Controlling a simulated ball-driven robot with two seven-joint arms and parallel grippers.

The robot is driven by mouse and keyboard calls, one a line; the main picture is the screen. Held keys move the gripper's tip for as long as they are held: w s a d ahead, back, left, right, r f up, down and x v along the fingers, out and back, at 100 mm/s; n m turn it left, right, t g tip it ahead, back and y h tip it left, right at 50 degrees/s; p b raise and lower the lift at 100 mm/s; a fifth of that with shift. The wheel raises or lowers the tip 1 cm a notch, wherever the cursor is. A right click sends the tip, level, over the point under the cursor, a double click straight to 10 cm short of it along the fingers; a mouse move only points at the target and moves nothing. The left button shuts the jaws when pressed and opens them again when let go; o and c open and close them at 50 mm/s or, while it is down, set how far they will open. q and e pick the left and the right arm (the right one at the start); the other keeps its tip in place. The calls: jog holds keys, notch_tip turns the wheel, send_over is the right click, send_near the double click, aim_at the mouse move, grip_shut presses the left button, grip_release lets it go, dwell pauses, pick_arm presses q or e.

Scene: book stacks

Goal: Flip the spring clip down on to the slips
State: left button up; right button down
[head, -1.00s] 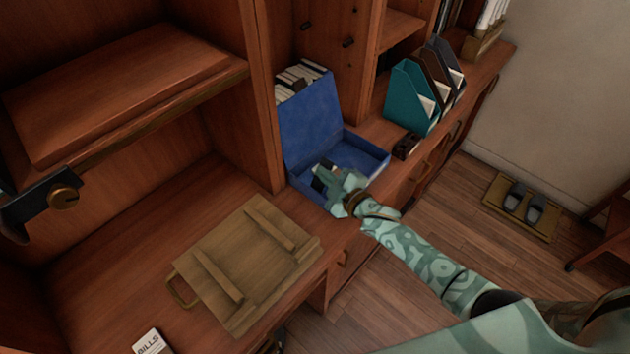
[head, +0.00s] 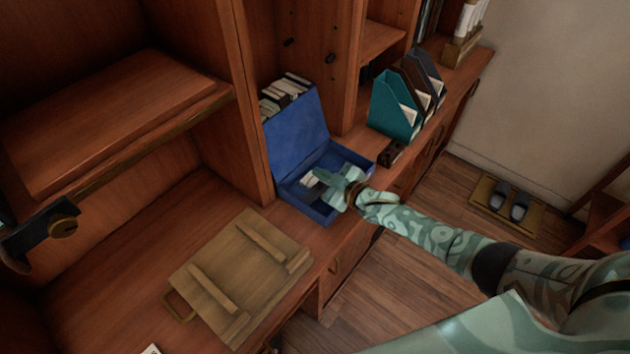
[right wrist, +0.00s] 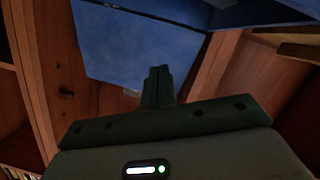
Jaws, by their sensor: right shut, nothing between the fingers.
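A blue box (head: 295,205) stands on the cabinet top with its lid (head: 297,130) raised. Pale slips (head: 309,179) show inside it, partly hidden by my right gripper (head: 322,178). The right gripper is shut and empty, over the open box at its front. In the right wrist view its closed fingers (right wrist: 158,85) stand out against blue panels of the box (right wrist: 140,45). I cannot make out the spring clip; it is too small or hidden behind the gripper. My left gripper is not in view.
A teal file holder (head: 394,108) and darker ones stand right of the box, with a small dark object (head: 391,152) in front. A wooden board with a handle (head: 240,275) lies on the desk. An upright cabinet panel (head: 235,150) stands left of the box.

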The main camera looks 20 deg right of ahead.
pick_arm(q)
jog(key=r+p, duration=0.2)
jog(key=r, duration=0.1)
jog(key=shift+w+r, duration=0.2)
pick_arm(e)
jog(key=w+d+r+v, duration=0.1)
jog(key=v, duration=0.9)
jog(key=shift+r, duration=0.15)
jog(key=shift+s+d, duration=0.1)
